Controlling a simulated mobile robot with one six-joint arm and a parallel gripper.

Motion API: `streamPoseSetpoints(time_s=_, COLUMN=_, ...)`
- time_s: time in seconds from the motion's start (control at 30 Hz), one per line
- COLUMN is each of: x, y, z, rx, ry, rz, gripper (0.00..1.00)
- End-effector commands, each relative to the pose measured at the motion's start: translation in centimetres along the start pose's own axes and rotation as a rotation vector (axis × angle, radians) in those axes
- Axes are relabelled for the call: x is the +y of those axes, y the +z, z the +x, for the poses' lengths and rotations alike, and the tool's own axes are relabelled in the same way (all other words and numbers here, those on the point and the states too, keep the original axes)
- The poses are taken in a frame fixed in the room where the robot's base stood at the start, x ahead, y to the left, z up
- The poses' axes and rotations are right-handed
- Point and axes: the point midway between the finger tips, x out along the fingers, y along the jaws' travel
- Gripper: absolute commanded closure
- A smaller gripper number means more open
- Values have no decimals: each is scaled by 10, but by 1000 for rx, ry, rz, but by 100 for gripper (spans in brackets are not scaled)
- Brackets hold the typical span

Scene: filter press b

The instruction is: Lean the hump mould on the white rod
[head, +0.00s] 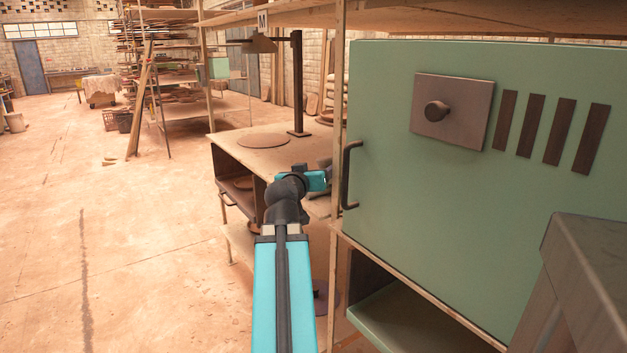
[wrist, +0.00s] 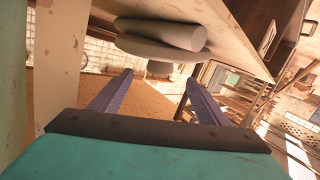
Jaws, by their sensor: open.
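My gripper (wrist: 159,78) is open in the wrist view, its two dark fingers spread with nothing held between them. A pale cylinder (wrist: 178,36), perhaps the white rod, lies past the fingertips at the top of that view. A rounded grey piece (wrist: 150,48) sits against it; I cannot tell whether this is the hump mould. A small grey shape shows between the fingertips, too unclear to name. In the head view my gripper (head: 318,181) is at the near edge of the wooden bench, and the arm and the post partly hide what lies beside it.
A green cabinet (head: 420,200) with a dark handle fills the right, close to my arm. A thin upright post stands beside it. The wooden bench (head: 230,145) carries a round board (head: 264,140) and a dark lamp stand (head: 297,85).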

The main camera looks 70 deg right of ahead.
Motion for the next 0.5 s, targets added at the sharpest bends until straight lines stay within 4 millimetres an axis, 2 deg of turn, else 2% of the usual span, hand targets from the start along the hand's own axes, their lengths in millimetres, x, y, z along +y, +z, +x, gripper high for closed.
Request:
streamPoseSetpoints(time_s=0.2, x=0, y=2, z=-15, rx=1, ry=0, rz=2, gripper=31)
streamPoseSetpoints(time_s=0.5, x=0, y=0, z=-20, rx=1, ry=-1, rz=1, gripper=31)
